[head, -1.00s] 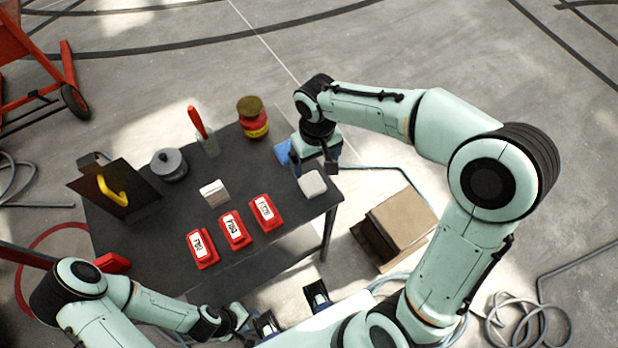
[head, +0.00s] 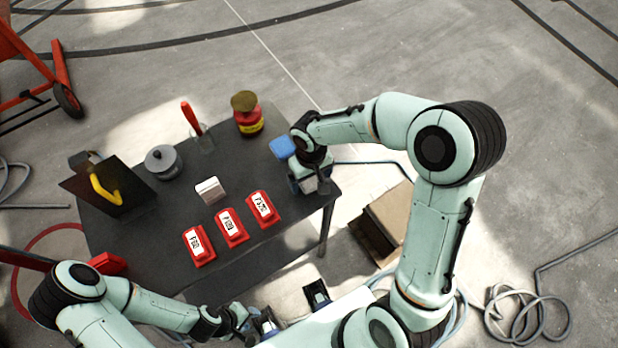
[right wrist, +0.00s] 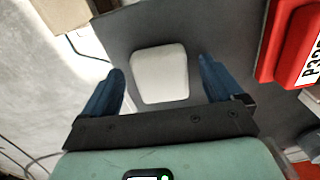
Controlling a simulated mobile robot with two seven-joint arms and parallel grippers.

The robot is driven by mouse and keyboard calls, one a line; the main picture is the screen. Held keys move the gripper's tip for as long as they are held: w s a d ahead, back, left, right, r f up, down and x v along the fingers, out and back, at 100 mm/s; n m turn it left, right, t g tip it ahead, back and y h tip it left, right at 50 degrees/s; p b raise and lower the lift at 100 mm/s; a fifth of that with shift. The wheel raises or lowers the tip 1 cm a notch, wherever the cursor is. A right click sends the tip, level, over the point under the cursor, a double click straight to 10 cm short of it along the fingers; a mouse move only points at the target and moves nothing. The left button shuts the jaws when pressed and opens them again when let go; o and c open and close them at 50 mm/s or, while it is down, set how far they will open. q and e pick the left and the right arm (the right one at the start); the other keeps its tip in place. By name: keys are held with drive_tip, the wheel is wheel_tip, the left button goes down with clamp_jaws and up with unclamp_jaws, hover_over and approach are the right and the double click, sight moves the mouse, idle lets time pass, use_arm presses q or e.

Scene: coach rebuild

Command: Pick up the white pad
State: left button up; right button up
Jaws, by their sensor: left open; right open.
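The white pad (right wrist: 160,74) lies flat on the dark table top, near the table's right edge. In the right wrist view it sits between the two blue fingers of my right gripper (right wrist: 161,84), which is open, with a gap on each side. In the head view my right gripper (head: 312,184) is over the table's right corner and hides the pad. My left gripper (head: 291,308) is open and empty in front of the table, low in the head view.
Red labelled blocks (head: 231,227) stand left of my right gripper on the table (head: 150,245). A cardboard box (head: 388,219) is on the floor at right.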

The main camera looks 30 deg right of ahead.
drive_tip(key=shift+c, duration=0.3)
drive_tip(key=c, duration=1.2)
drive_tip(key=shift+o, duration=0.2)
drive_tip(key=shift+r, duration=0.1)
use_arm(q)
drive_tip(key=r, duration=0.1)
drive_tip(key=w+r+p, duration=0.1)
drive_tip(key=r+p, duration=0.1)
drive_tip(key=shift+w, duration=0.25)
use_arm(e)
wheel_tip(320, 180, up, 20)
